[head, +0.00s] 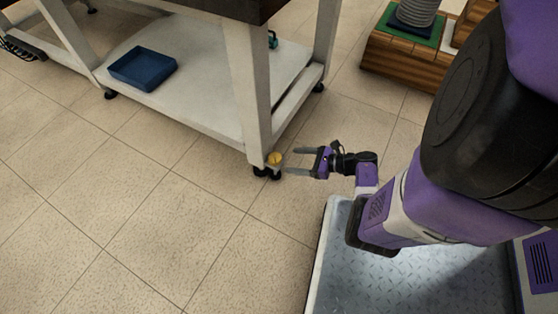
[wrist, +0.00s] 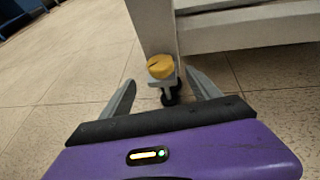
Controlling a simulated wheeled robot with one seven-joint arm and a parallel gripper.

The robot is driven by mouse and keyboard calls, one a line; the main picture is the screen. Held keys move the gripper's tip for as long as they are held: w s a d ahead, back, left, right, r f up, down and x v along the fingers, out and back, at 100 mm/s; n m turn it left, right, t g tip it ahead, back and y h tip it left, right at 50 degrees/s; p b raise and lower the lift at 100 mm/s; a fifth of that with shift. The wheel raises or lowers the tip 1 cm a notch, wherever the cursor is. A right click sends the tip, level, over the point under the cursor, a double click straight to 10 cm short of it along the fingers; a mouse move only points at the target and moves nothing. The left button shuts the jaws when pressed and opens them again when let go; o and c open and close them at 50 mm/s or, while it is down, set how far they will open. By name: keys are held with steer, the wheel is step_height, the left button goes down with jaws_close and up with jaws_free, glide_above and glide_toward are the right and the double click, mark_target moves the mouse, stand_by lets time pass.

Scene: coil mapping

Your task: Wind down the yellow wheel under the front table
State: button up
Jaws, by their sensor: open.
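The yellow wheel (head: 274,159) sits low on the near leg of the white table (head: 203,114), just above a black foot (head: 268,173). In the wrist view the yellow wheel (wrist: 160,66) is at the upper middle, with a dark mark on its face. My gripper (head: 289,162) is open and reaches toward the wheel from the right. In the wrist view, the fingers of my gripper (wrist: 164,92) spread to the left and right of the wheel and the foot below it. I see no contact between the fingers and the wheel; the exact gap is hard to tell.
A blue tray (head: 143,68) lies on the table's lower shelf. A wooden box (head: 405,60) with a green top and a grey coil stands at the upper right. The tiled floor (head: 150,200) in front of the table is clear.

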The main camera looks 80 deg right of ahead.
mark_target(282, 159)
steer(key=b+x, duration=0.2)
steer(key=x, duration=0.3)
steer(key=shift+f, duration=0.2)
steer(key=shift+w+d, duration=0.1)
steer(key=shift+w, duration=0.55)
steer(key=c, duration=1.4)
steer(key=shift+o, duration=0.2)
